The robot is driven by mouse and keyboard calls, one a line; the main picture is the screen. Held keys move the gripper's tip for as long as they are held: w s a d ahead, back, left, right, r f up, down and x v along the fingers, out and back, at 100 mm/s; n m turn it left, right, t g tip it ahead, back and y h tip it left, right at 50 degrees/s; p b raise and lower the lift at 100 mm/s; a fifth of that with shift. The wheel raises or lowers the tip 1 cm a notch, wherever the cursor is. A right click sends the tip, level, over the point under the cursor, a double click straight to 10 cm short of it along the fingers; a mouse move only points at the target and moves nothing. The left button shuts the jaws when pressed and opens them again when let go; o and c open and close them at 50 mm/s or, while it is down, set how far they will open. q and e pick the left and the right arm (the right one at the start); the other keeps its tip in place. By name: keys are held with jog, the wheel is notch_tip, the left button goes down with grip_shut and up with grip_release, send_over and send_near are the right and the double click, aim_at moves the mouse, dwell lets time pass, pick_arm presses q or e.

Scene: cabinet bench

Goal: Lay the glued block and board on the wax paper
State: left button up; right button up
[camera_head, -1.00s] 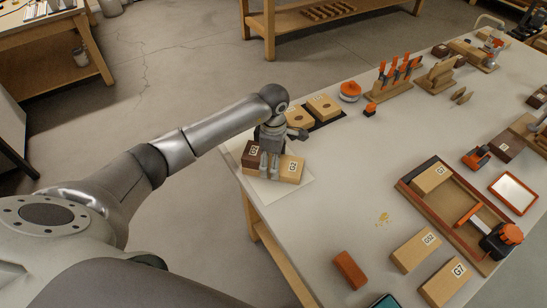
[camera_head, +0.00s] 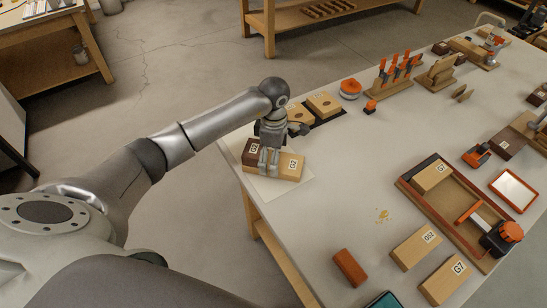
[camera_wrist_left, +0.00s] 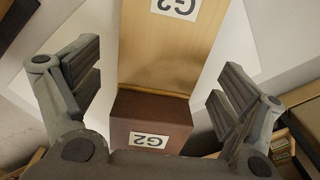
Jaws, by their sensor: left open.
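A light wooden piece (camera_head: 288,168) and a dark brown piece (camera_head: 252,152), both labelled G2, lie against each other on a white sheet of wax paper (camera_head: 262,188) at the bench's near left corner. In the left wrist view the light piece (camera_wrist_left: 168,55) runs away from me and the dark piece (camera_wrist_left: 150,122) sits at its near end, touching it. My left gripper (camera_head: 268,170) is just above the pair. In the wrist view its fingers (camera_wrist_left: 155,85) are open, one on each side of the pieces and apart from them. My right gripper is not in view.
Light blocks on a dark mat (camera_head: 335,117) lie just behind my left gripper. A clamp tray (camera_head: 408,187) with a G1 block, loose blocks G02 (camera_head: 416,248) and G7 (camera_head: 447,282), and a red-brown block (camera_head: 349,268) lie right. The bench middle is mostly clear.

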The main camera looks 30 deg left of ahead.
pick_arm(q)
notch_tip(320, 180, up, 11)
jog(key=b, duration=0.2)
dwell(0.5)
